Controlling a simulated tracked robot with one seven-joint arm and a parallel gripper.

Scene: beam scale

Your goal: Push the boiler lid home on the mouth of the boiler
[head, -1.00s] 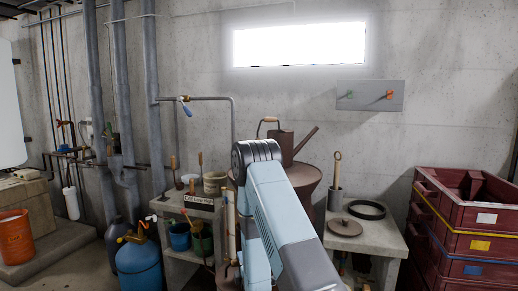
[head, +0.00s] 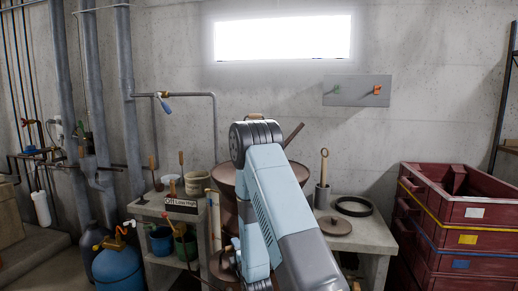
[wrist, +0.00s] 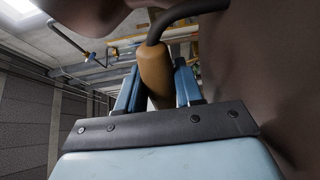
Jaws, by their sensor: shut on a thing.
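In the wrist view my gripper (wrist: 157,80) is shut on a tan wooden handle (wrist: 152,62), with a dark curved rod running from its upper end. I cannot tell for sure that this handle belongs to the boiler lid. Dark brown metal (wrist: 270,70) fills the right side of that view, close to my gripper. In the head view the brown boiler (head: 225,180) stands behind my arm, its wide rim showing on both sides. My arm hides its middle, its mouth and my gripper. A rounded brown piece (head: 222,266) shows low, left of my arm.
A stone stand on the right (head: 372,232) holds a brown disc with a knob (head: 334,225) and a black ring (head: 354,206). Stacked red crates (head: 460,215) stand further right. A left stand holds pots and a sign (head: 182,204). A blue tank (head: 122,268) stands at lower left.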

